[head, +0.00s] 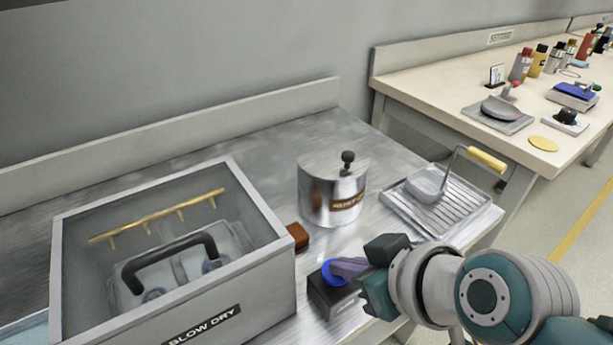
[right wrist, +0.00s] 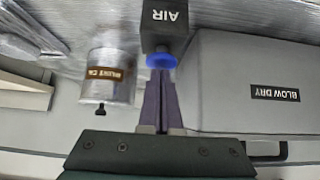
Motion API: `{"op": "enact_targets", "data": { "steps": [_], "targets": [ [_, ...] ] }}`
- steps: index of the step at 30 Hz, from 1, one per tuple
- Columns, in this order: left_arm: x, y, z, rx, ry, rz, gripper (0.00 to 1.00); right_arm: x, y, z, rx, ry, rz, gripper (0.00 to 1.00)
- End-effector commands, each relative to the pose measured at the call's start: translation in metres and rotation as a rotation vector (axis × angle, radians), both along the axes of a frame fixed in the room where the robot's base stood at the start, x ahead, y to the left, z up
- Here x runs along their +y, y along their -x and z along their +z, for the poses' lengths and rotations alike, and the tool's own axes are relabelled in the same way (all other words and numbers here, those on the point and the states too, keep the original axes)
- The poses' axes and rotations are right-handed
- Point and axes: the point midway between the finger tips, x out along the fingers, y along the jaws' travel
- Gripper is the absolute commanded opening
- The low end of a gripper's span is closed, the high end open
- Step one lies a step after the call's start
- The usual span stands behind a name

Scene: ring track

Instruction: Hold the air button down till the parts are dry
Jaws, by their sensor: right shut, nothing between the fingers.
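The air button is a blue cap on a dark box (head: 335,298), and the box's AIR label reads upside down in the right wrist view (right wrist: 163,18). My right gripper (head: 345,268) is shut and empty, with its fingertips at the blue button (right wrist: 161,61). They look to be touching it, but how far it is pressed I cannot tell. The grey BLOW DRY box (head: 268,285) stands open at the left. Inside it a tray with a black handle (head: 170,260) holds parts, under a brass nozzle bar (head: 160,216). My left gripper is not in view.
A lidded steel canister (head: 325,190) stands behind the button box. A small brown block (head: 298,237) sits beside the blow-dry box. Another bench (head: 440,85) holds bottles.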

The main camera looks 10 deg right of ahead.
Motion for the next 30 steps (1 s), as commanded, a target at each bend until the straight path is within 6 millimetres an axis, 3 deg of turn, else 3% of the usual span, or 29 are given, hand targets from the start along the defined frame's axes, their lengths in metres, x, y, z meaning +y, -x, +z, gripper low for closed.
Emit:
{"op": "enact_targets", "data": {
  "steps": [5, 10, 30],
  "targets": [
    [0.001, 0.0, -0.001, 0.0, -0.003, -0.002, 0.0, 0.0, 0.0, -0.001, 0.0, 0.001, 0.001, 0.0],
    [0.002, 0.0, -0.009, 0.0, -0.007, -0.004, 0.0, 0.0, 0.0, -0.019, 0.0, 0.002, 0.002, 0.0],
    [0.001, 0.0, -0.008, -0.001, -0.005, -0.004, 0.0, -0.001, 0.002, -0.021, 0.008, 0.003, 0.001, 0.0]
  ]
}}
